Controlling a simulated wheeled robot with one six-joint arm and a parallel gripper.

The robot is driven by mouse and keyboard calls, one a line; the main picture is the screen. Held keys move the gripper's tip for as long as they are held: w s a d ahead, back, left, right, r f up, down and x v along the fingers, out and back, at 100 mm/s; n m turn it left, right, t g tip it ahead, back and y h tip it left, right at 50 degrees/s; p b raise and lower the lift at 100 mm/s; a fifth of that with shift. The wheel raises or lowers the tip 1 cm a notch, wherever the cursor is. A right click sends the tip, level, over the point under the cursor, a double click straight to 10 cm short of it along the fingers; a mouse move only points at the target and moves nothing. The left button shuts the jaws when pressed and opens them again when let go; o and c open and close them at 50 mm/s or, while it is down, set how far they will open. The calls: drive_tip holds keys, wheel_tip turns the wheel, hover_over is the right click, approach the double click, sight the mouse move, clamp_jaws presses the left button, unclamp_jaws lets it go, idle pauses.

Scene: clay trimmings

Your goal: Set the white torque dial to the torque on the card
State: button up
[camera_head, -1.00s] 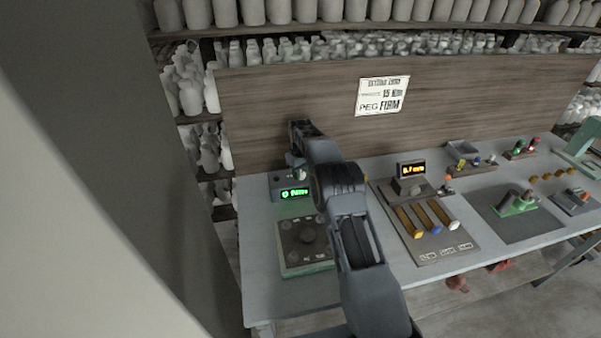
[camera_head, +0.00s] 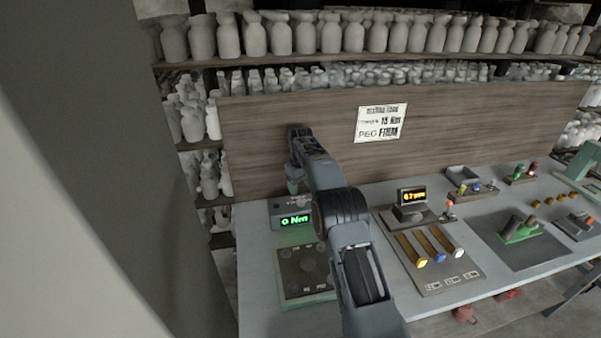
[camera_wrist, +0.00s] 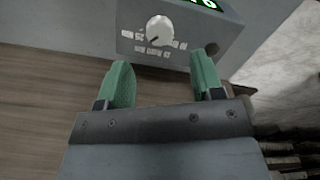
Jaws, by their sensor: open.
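The white torque dial (camera_wrist: 159,30) sits on the face of a grey box in the wrist view, with printed marks around it. My gripper (camera_wrist: 160,80) is open, its green fingers apart and short of the dial, with nothing between them. In the head view the torque box (camera_head: 291,213) stands on the bench, and its green display (camera_head: 295,220) reads 0 Nm. My gripper (camera_head: 292,186) is above and behind this box, partly hidden by my arm. The card (camera_head: 381,123) on the back board shows 15 Nm for torque and "PEG FIRM".
A green-edged plate (camera_head: 306,273) lies in front of the box. To its right are a unit with an amber display (camera_head: 412,196) and a panel with coloured sliders (camera_head: 436,258). The wooden back board (camera_head: 270,140) rises close behind the gripper.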

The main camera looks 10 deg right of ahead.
sight(301, 200)
wheel_tip(301, 200, up, 7)
drive_tip(key=p, duration=0.1)
drive_tip(key=shift+r, duration=0.2)
